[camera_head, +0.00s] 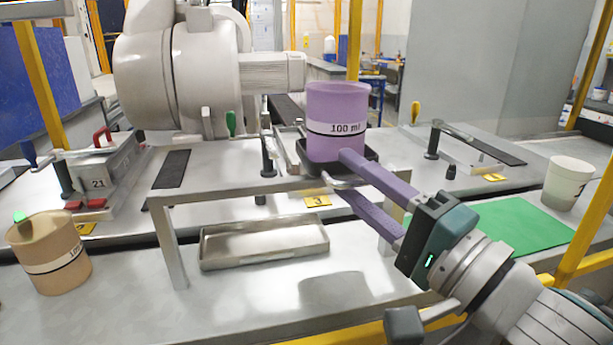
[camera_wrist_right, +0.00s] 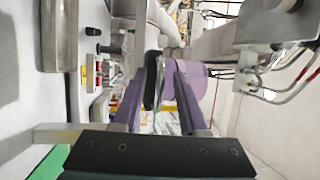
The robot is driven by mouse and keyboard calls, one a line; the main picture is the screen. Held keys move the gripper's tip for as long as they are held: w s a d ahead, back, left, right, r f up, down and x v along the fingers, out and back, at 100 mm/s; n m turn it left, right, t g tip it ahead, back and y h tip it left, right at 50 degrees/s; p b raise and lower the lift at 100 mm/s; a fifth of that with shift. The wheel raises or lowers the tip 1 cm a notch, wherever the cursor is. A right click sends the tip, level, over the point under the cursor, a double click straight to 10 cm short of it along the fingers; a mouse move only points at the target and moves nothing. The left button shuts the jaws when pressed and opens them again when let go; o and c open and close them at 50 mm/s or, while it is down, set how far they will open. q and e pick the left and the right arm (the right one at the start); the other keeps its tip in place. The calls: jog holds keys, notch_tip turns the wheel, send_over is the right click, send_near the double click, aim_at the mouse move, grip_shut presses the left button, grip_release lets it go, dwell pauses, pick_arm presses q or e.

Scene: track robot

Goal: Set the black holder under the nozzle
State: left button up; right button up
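The black holder (camera_head: 369,158) is a shallow dark tray at the back edge of the raised metal stand. A purple cup marked 100 ml (camera_head: 336,100) stands upright in or on it and hides most of it. My right gripper (camera_head: 343,176) has long purple fingers, one above the other, reaching to the holder's near side. In the right wrist view, the dark holder edge (camera_wrist_right: 152,80) shows between the two fingers, with gaps on both sides; the purple cup (camera_wrist_right: 198,78) is beyond one finger. I cannot pick out the nozzle for sure. My left gripper is not in view.
A large white machine (camera_head: 175,75) stands behind. An empty metal tray (camera_head: 264,243) lies under the stand (camera_head: 172,245). A tan cup (camera_head: 48,252) is at left; a white cup (camera_head: 568,183) is at right beside a green mat (camera_head: 515,228). Clamps stand along the back bench.

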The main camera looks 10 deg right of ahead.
grip_shut()
dwell(1.3)
